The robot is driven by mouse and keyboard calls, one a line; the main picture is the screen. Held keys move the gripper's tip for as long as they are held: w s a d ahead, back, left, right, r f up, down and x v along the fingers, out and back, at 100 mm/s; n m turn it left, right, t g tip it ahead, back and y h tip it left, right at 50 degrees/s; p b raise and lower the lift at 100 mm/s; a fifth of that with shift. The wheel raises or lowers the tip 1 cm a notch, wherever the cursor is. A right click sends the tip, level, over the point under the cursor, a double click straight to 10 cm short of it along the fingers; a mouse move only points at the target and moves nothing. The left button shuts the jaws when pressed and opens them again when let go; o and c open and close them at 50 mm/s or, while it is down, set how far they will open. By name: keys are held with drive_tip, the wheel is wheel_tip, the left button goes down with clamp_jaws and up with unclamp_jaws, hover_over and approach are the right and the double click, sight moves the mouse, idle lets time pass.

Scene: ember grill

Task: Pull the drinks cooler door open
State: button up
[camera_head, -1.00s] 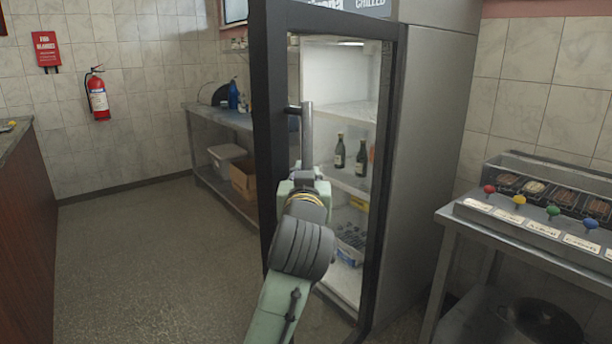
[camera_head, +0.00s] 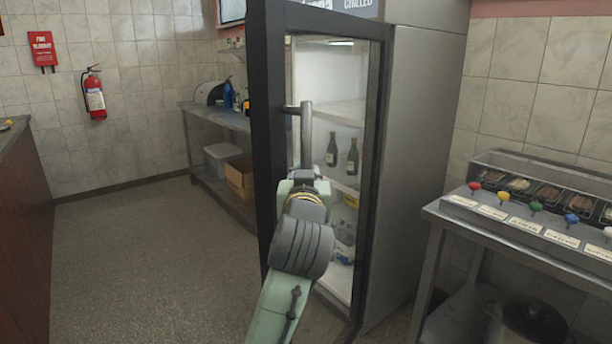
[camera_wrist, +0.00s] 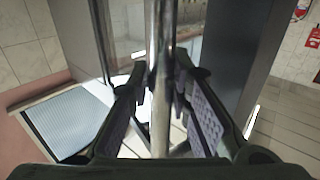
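The drinks cooler (camera_head: 415,150) stands right of centre, a grey cabinet with a lit white interior. Its black-framed glass door (camera_head: 268,120) stands ajar, swung out toward me, with the cooler's shelves seen through the glass. A vertical metal bar handle (camera_head: 307,140) is on the door's left side. My gripper (camera_head: 306,172) is at the lower part of this handle, its fingers mostly hidden by my wrist in the head view. In the wrist view, my gripper (camera_wrist: 165,72) has one finger on each side of the handle bar (camera_wrist: 161,100), with the fingertips closed against it.
A steel counter (camera_head: 470,222) with food trays and coloured knobs stands right of the cooler. A steel shelf table (camera_head: 215,118) is behind the door's left. A wooden counter (camera_head: 25,240) is at far left. The floor (camera_head: 150,260) between is clear.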

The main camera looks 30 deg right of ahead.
drive_tip(key=o, duration=0.4)
drive_tip(key=v, duration=0.7)
drive_tip(key=shift+s+a+f, duration=0.1)
drive_tip(key=shift+s+a, duration=0.05)
drive_tip(key=shift+s, duration=0.1)
idle(0.3)
